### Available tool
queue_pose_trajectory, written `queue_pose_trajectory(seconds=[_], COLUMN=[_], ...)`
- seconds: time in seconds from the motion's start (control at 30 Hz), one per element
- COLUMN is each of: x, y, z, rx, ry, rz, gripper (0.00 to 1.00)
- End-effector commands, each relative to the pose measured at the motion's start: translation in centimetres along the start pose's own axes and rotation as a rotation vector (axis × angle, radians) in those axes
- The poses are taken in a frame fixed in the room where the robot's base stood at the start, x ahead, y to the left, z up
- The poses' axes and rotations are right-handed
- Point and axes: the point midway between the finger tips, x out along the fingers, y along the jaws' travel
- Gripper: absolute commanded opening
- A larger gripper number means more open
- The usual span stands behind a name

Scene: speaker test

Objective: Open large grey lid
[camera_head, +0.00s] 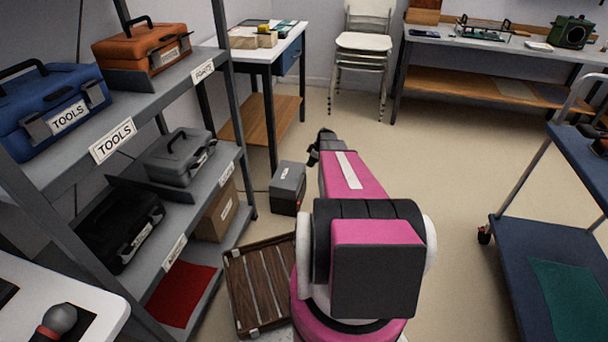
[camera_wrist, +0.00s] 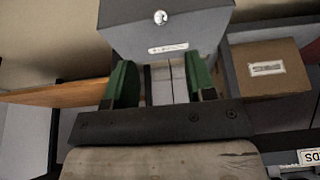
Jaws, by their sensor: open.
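A grey box with a white label (camera_head: 288,188) stands on the floor beside the shelf rack, and its large grey lid (camera_head: 290,174) looks closed. In the wrist view a grey box face (camera_wrist: 168,30) with a round silver fitting and a white label is just beyond the fingers; it looks like the same box. My gripper (camera_wrist: 160,82) is open, its two green-padded fingers apart with nothing held between them. I cannot tell whether they touch the box.
A shelf rack (camera_head: 115,142) on the left holds toolboxes and a cardboard box (camera_head: 218,210); the cardboard box also shows in the wrist view (camera_wrist: 268,82). A slatted wooden crate (camera_head: 262,285) lies near my base. A blue cart (camera_head: 545,250) stands right. The middle floor is clear.

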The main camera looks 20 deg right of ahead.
Motion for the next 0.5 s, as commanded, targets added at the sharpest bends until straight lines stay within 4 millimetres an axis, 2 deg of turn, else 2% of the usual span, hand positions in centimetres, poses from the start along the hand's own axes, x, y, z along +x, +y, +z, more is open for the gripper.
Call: queue_pose_trajectory(seconds=[0.27,0.5], x=[2.7,6.9], y=[0.0,0.1], z=[-0.1,0.0], rx=[-0.001,0.0], ry=[0.0,0.0], rz=[-0.002,-0.002], gripper=[0.5,0.5])
